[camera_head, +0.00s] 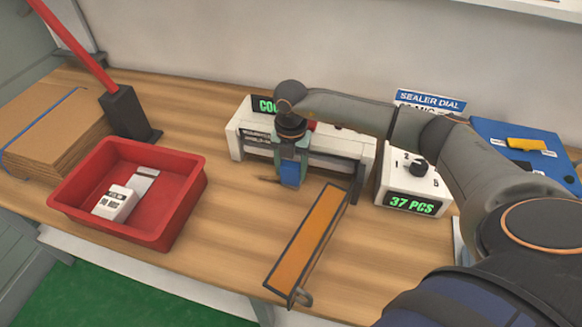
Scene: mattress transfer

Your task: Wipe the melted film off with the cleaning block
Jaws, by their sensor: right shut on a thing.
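My right gripper (290,172) is shut on a small blue block (289,176), which I take to be the cleaning block. The gripper points down at the front side of the long white sealer (345,143), near its left half. The block is low, close to the sealer's front edge; I cannot tell whether it touches the sealer. No melted film can be made out; my gripper and arm hide part of the sealer. The sealer's green display, partly hidden, shows letters starting "COO". My left gripper is not in view.
A red tray (186,210) with white items stands at left, beside stacked cardboard (55,135) and a red lever (75,42). An orange dark-edged panel (308,240) lies in front. A dial box (412,182) reads "37 PCS". A blue board (520,150) is at right.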

